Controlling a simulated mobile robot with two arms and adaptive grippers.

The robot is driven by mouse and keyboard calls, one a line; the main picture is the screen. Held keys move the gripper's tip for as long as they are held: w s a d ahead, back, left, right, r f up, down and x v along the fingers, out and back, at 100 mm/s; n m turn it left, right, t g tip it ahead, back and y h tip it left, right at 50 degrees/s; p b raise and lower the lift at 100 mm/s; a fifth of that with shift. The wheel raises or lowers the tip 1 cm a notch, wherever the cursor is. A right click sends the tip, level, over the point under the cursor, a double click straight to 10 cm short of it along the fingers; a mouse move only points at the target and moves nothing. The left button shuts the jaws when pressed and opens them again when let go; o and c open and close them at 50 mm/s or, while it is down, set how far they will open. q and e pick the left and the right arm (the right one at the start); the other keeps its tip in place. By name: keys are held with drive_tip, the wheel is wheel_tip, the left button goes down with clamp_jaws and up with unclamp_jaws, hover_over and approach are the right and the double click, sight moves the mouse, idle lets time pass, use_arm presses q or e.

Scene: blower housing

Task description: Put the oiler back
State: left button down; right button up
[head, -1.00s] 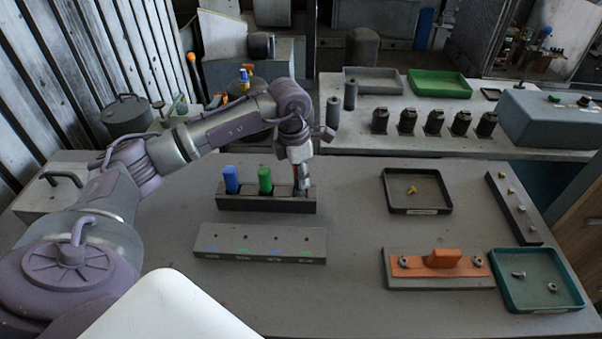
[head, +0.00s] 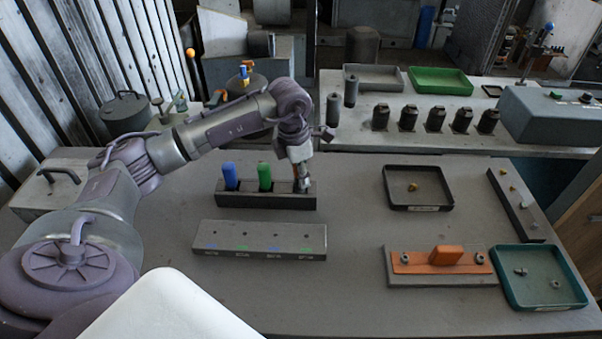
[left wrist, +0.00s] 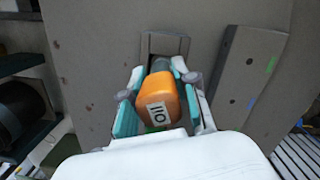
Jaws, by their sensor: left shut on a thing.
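The oiler (left wrist: 158,103) is an orange bottle with a white label reading OIL. In the left wrist view it sits between the two teal-padded fingers of my left gripper (left wrist: 160,100), which is shut on it. A dark grey part of it shows beyond the orange body, in front of a grey block end. In the head view my left gripper (head: 301,178) points down at the right end of a dark grey rack (head: 260,203). The oiler is mostly hidden there, and I cannot tell whether it touches the rack. My right gripper is not in view.
A blue (head: 230,176) and a green handle (head: 265,177) stand in the rack, left of the gripper. A grey block (head: 260,240) with coloured marks lies in front. A black tray (head: 418,208), an orange-topped fixture (head: 440,282) and a teal tray (head: 540,305) are at right.

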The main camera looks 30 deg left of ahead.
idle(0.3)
use_arm(q)
drive_tip(key=c, duration=0.8)
unclamp_jaws()
drive_tip(key=o, duration=0.5)
